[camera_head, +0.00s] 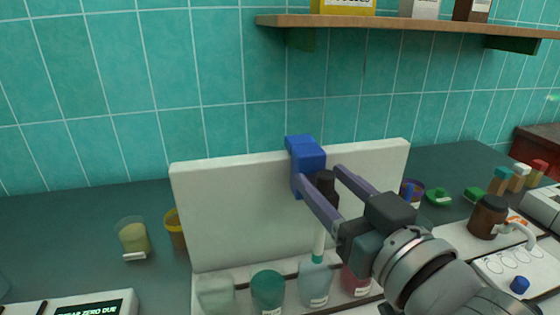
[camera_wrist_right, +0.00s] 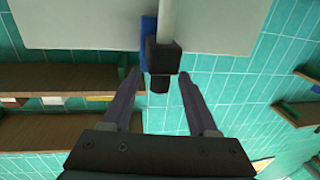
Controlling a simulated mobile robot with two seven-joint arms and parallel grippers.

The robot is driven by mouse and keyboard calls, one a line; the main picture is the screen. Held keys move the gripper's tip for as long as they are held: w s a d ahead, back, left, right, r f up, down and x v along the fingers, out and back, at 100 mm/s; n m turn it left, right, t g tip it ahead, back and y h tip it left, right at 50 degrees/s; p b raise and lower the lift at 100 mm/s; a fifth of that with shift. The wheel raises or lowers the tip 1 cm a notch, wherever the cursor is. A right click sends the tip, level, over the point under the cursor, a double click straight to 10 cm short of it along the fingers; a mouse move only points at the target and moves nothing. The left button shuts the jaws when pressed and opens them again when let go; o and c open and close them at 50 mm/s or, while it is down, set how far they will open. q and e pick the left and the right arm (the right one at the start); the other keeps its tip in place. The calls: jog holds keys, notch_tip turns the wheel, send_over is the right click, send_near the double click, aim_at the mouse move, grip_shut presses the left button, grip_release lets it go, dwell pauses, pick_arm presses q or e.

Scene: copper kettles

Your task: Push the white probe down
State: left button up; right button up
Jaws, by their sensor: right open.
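The white probe (camera_head: 319,243) hangs upright in front of a white panel (camera_head: 240,215). Its black head (camera_head: 326,187) sits beside a blue holder (camera_head: 306,153) at the panel's top edge. In the right wrist view, the black head (camera_wrist_right: 163,58) lies between and just beyond the open fingertips (camera_wrist_right: 158,76), with a gap each side. My left gripper is not in view.
A shelf (camera_head: 420,23) hangs above. A brown jar (camera_head: 488,217) stands right. The counter behind the left cups is clear.

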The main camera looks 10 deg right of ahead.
jog(key=shift+w, duration=0.4)
jog(key=shift+c, duration=0.4)
grip_shut()
dwell(0.8)
